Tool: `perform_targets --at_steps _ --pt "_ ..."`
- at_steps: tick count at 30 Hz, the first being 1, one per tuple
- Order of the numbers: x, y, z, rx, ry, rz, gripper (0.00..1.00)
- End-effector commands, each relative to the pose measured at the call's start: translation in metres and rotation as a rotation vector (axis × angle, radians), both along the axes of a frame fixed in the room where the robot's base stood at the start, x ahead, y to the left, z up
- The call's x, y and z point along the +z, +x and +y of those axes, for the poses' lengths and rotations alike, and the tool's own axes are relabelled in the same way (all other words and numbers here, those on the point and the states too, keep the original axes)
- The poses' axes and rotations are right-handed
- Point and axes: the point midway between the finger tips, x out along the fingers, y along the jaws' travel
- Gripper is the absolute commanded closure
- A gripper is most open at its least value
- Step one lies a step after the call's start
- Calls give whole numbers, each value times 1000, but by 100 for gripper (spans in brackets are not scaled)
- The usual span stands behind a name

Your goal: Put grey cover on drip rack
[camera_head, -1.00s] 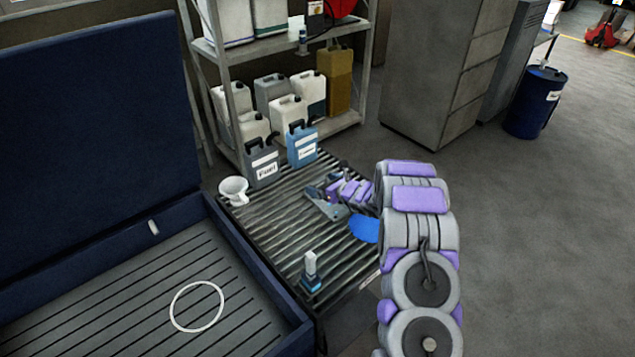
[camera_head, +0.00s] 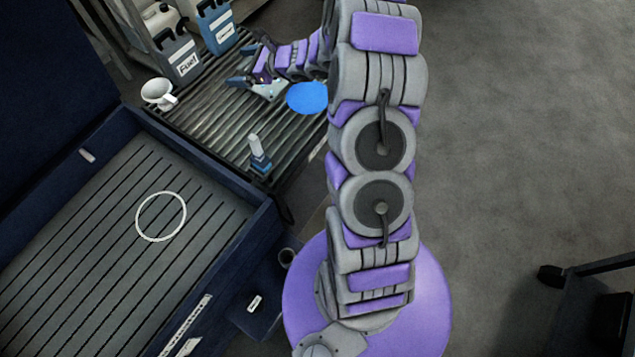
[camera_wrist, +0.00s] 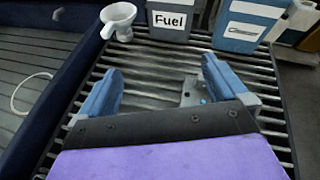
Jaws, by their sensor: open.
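The drip rack (camera_head: 215,125) is a slatted metal rack beside the blue washing basin. My gripper (camera_head: 244,64) is over its far part, with the jaws open. In the wrist view, the two blue fingers (camera_wrist: 160,72) stand wide apart over the slats. A small light grey piece (camera_wrist: 191,92), which looks like the grey cover, lies by the right finger, partly hidden by my gripper. It also shows below my gripper in the head view (camera_head: 270,90). It appears to rest on the slats, and nothing is seen clamped between the fingers.
A white funnel (camera_head: 158,93) stands at the rack's left edge. The Fuel can (camera_head: 180,58) and a blue can (camera_head: 216,27) stand behind. A blue disc (camera_head: 308,97) and a small bottle (camera_head: 258,153) are on the rack. A white ring (camera_head: 161,216) lies in the basin (camera_head: 85,265).

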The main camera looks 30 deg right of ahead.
Motion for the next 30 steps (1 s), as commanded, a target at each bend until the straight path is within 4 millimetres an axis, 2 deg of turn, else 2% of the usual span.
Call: perform_targets --at_steps 1,3,6,8,12,15,19,23,26,30 --pt "24 -10 28 94 -43 -38 0" --pt "49 -31 64 232 -107 -84 0" --pt "75 -68 108 422 -196 -140 0" --pt "89 -92 130 534 -255 -174 0" --pt "110 -157 171 796 -386 -243 0" --pt "120 -206 189 975 -487 -286 0" --pt "126 -270 198 1202 -623 -331 0" --pt "126 -331 191 1425 -757 -357 0" --pt "125 -374 176 1585 -868 -365 0" --pt "124 -426 144 1799 -1023 -356 0"
